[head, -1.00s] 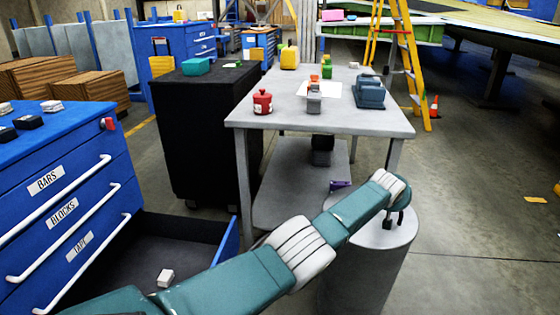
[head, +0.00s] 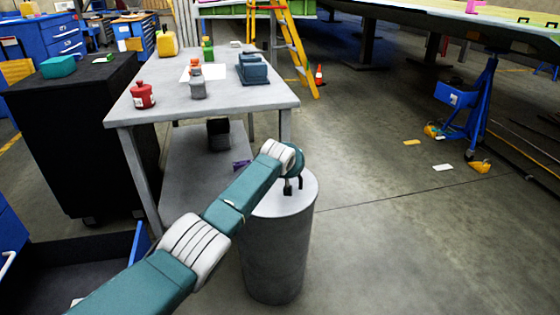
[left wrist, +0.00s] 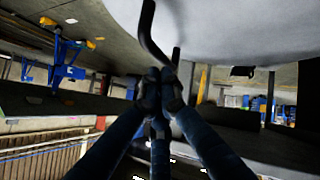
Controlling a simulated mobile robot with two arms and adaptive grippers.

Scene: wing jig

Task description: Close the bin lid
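The bin (head: 275,255) is a grey cylinder standing on the floor to the right of the metal table. Its pale round lid (head: 265,207) lies flat across the top, with no gap that I can see. My left gripper (head: 292,182) is over the lid, reached by my teal arm. In the left wrist view my dark fingers (left wrist: 160,85) are drawn together at the bent black lid handle (left wrist: 148,35), and the lid's pale surface (left wrist: 235,25) fills the top. The fingers hide part of the handle. My right gripper is not in view.
The grey table (head: 225,100) behind the bin carries a red can (head: 143,96), a yellow container (head: 166,43) and a blue-grey device (head: 253,70). An open blue drawer (head: 85,262) is at lower left. The floor right of the bin is clear, up to a blue stand (head: 470,105).

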